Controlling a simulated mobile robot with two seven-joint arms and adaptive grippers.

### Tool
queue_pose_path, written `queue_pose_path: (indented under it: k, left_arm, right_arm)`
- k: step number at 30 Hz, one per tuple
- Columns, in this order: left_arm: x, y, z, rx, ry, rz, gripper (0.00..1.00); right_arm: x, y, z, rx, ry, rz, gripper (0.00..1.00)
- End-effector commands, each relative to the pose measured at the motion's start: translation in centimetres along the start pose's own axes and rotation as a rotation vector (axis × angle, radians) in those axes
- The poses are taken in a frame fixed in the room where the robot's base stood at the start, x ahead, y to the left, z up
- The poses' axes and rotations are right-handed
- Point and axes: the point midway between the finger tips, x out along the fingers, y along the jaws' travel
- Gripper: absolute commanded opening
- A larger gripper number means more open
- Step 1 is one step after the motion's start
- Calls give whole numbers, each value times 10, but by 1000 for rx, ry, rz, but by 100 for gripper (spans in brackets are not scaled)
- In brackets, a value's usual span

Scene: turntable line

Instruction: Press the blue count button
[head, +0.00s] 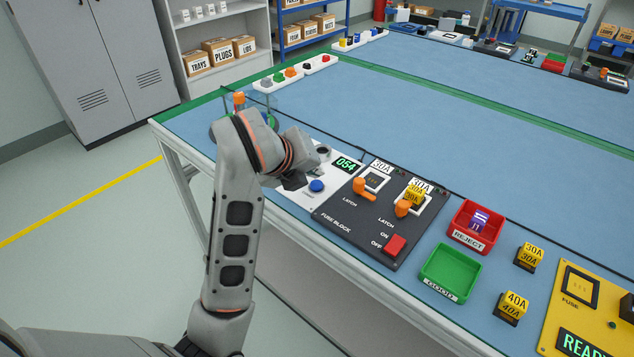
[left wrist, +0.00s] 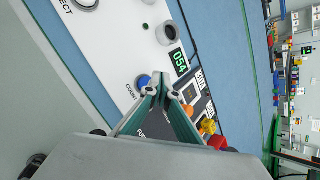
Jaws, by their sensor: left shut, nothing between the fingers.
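The blue count button (head: 317,186) sits on a white panel (head: 300,197) at the table's near edge, below a display (head: 346,163) reading 054. In the left wrist view the blue button (left wrist: 143,81) shows beside the word COUNT, partly hidden by my fingertips. My left gripper (head: 293,181) is shut and empty, and lies just left of the button in the head view. In the left wrist view its fingertips (left wrist: 161,93) meet beside the button. I cannot tell whether they touch it. My right gripper is not in view.
Right of the panel is a dark fuse block (head: 345,222) with orange latches and a red switch (head: 395,244). Further right are a red reject bin (head: 475,226), a green good bin (head: 449,271), loose yellow fuses (head: 529,257) and a yellow fuse tester (head: 568,307). The blue tabletop behind is mostly clear.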

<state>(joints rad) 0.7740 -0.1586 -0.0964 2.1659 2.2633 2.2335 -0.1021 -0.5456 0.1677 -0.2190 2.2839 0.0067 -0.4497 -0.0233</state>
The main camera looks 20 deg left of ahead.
Motion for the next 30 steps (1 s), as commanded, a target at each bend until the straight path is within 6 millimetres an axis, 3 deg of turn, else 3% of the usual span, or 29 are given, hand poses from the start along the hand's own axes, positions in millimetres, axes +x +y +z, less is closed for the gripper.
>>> queue_pose_path:
  k: [30]
  left_arm:
    - [0,0,0,0,1,0,0]
  right_arm:
    - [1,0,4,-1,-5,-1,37]
